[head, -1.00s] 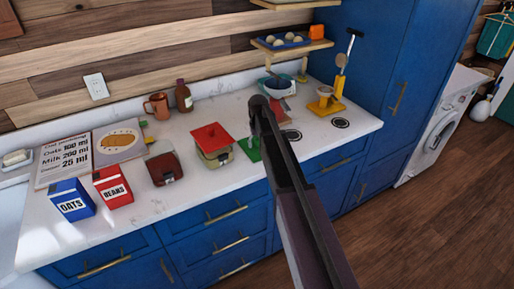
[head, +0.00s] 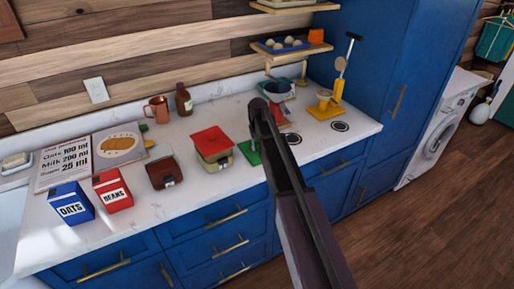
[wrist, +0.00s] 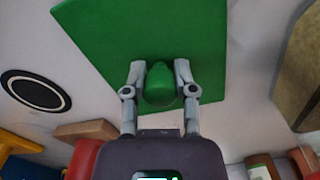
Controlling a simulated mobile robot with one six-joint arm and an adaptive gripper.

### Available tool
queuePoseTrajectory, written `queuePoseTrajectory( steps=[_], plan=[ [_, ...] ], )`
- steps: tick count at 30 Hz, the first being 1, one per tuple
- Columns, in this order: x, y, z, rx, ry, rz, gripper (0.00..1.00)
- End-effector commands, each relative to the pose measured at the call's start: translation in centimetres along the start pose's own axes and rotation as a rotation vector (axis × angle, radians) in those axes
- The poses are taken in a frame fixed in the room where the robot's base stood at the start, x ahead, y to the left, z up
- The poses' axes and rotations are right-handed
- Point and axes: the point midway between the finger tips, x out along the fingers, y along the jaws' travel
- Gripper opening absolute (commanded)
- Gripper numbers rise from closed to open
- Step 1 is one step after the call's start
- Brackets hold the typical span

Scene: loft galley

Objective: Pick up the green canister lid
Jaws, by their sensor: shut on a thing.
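The green canister lid (wrist: 170,45) is a flat green square with a rounded knob (wrist: 160,85), seen in the wrist view. My gripper (wrist: 158,80) is shut on the knob, one finger on each side. In the head view, part of the lid (head: 249,152) shows on or just above the white counter, to the right of a canister with a red lid. My arm hides the rest of it and my gripper there. I cannot tell whether the lid touches the counter.
The red-lidded canister (head: 212,147) stands close to the lid's left. A brown toaster (head: 165,169), a red beans box (head: 113,191) and a blue oats box (head: 71,204) stand farther left. A scale with a bowl (head: 279,88) and a yellow stand (head: 326,106) are behind, toward the right.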

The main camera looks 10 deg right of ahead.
Motion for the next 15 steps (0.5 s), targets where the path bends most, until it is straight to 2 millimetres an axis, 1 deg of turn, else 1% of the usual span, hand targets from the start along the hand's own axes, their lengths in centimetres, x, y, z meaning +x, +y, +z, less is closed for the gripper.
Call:
queuePoseTrajectory(
  steps=[8,14,15],
  plan=[
    [-1.9,0.0,0.0,0.000,0.000,0.000,0.00],
    [-3.7,0.0,0.0,0.000,0.000,0.000,0.00],
    [-3.8,0.0,0.6,0.000,0.000,0.000,0.00]
  ],
)
